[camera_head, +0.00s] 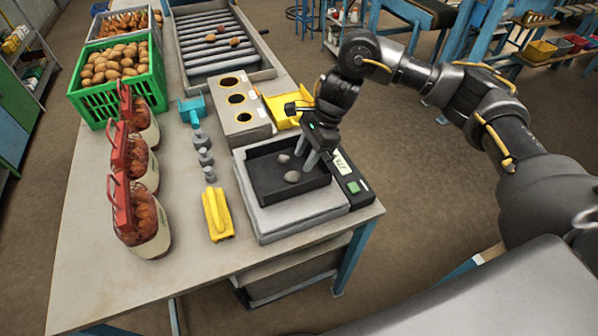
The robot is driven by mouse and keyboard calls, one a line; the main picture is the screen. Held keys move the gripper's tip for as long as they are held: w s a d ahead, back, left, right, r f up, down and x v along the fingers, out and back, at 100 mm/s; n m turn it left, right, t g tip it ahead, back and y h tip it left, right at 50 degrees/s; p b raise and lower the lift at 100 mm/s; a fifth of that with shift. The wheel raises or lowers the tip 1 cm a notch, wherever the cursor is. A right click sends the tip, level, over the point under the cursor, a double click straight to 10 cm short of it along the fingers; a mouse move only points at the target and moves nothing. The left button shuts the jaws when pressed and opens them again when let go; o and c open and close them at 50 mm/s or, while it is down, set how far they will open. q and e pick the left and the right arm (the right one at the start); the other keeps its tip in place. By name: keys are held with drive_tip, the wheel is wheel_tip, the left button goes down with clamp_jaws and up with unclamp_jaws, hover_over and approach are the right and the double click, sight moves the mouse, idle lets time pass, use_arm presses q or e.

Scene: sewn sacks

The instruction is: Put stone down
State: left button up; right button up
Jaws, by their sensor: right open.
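Two grey stones lie in a black tray (262,192) on a scale (290,217). The nearer stone (292,177) is the larger one, and the other stone (284,158) lies just behind it. My right gripper (308,163) reaches down over the tray's right part, its fingers apart and empty, just right of the stones. The scale's display is at its right side and its digits are too small to read. My left gripper is not in view.
A yellow tool (217,214), grey weights (204,157) and sewn sacks (140,222) stand left of the scale. Behind are a block with holes (239,111), a yellow scoop (285,109), a green potato crate (119,84) and a roller conveyor (218,50).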

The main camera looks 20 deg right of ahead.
drive_tip(key=b+v, duration=0.1)
drive_tip(key=v, duration=0.5)
idle(0.4)
